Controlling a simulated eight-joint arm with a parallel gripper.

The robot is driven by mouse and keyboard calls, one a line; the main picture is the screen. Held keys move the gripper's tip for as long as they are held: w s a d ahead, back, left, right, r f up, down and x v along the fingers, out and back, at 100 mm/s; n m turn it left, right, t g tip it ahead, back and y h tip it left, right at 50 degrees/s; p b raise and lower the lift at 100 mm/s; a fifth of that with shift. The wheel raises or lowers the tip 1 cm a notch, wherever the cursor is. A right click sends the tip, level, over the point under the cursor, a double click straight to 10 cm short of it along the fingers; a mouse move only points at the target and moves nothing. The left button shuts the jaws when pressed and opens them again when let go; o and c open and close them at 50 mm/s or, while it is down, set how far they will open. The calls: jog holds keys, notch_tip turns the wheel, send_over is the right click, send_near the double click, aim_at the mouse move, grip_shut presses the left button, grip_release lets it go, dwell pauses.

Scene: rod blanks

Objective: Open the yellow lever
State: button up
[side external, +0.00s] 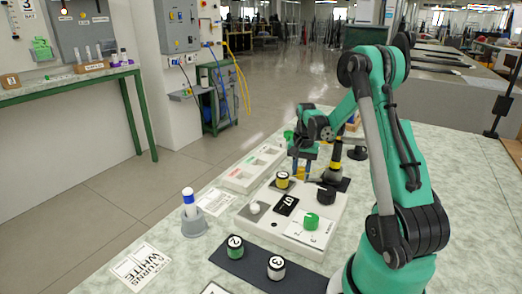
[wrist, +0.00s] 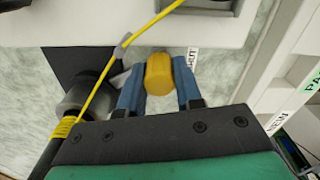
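The yellow lever (wrist: 158,74) shows in the wrist view as a stubby yellow grip beside a white label reading SHUT (wrist: 192,58). My gripper (wrist: 159,80) has one blue finger on each side of it. Both fingers appear to touch its sides, so it looks shut on the lever. In the side external view my gripper (side external: 303,172) points down at the far end of the work panel, and its fingers mostly hide the lever.
A black and yellow post (side external: 337,152) stands close to the right of my gripper. A thin yellow line (wrist: 98,88) crosses the wrist view near a grey cylinder (wrist: 84,94). The white panel (side external: 262,222) with knobs lies nearer, and a compartment tray (side external: 240,180) lies left.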

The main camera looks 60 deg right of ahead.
grip_shut()
dwell(1.0)
jog(key=shift+d, duration=0.1)
jog(key=d+m, duration=0.1)
jog(key=w+d+m, duration=0.1)
jog(key=m, duration=0.1)
jog(key=shift+d, duration=0.1)
jog(key=d+m, duration=0.2)
jog(key=shift+w+m, duration=0.1)
jog(key=shift+m, duration=0.3)
jog(key=d+m, duration=0.2)
jog(key=m, duration=0.1)
jog(key=shift+s+d, duration=0.2)
jog(key=shift+d, duration=0.1)
jog(key=shift+s+d+m, duration=0.2)
jog(key=shift+d+m, duration=0.25)
jog(key=shift+m, duration=0.25)
jog(key=shift+s+d+m, duration=0.15)
jog(key=shift+d+m, duration=0.3)
jog(key=shift+m, duration=0.25)
